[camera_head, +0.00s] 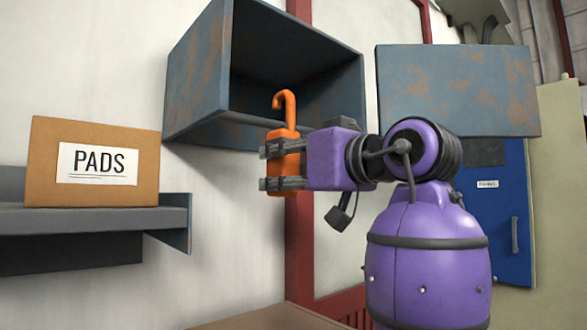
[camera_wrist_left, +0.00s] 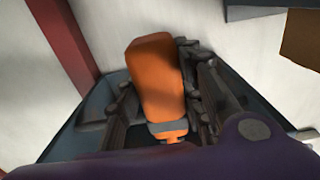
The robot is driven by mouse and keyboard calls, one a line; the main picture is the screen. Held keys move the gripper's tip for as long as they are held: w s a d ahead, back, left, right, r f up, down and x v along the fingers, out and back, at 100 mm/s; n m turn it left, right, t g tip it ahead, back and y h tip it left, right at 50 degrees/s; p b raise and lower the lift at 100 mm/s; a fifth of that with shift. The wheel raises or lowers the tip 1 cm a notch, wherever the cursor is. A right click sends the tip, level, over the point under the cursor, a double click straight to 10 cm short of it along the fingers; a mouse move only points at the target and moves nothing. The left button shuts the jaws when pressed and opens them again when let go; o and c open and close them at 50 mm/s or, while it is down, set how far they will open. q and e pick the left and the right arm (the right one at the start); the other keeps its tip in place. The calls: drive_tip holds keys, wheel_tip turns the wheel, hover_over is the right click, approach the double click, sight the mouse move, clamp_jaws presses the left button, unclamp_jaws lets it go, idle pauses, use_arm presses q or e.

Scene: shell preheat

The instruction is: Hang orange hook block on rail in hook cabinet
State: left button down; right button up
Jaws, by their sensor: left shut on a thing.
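The orange hook block (camera_head: 285,163) is upright, with its curved hook on top, in front of the hook cabinet's lower edge. My left gripper (camera_head: 266,168) is shut on the block's body, one finger above the other in the head view. In the left wrist view the orange block (camera_wrist_left: 155,72) sits between the fingers, with a grey band near one end. The hook cabinet (camera_head: 198,72) is a rusty blue-grey box, open at the front, high on the wall. My right gripper is not in view.
A rusty blue-grey panel (camera_head: 458,90) stands right of the cabinet, above a blue locker (camera_head: 515,225). A cardboard box marked PADS (camera_head: 92,190) sits on a grey shelf (camera_head: 90,218) at the left. A dark red post (camera_head: 299,255) runs below the cabinet.

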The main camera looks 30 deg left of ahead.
use_arm(q)
drive_tip(key=shift+x, duration=2.4)
drive_tip(key=shift+w+a+f, duration=0.1)
drive_tip(key=shift+a+f, duration=0.05)
drive_tip(key=shift+f, duration=0.9)
drive_tip(key=c, duration=1.1)
unclamp_jaws()
drive_tip(key=shift+f, duration=0.1)
drive_tip(key=v, duration=1.2)
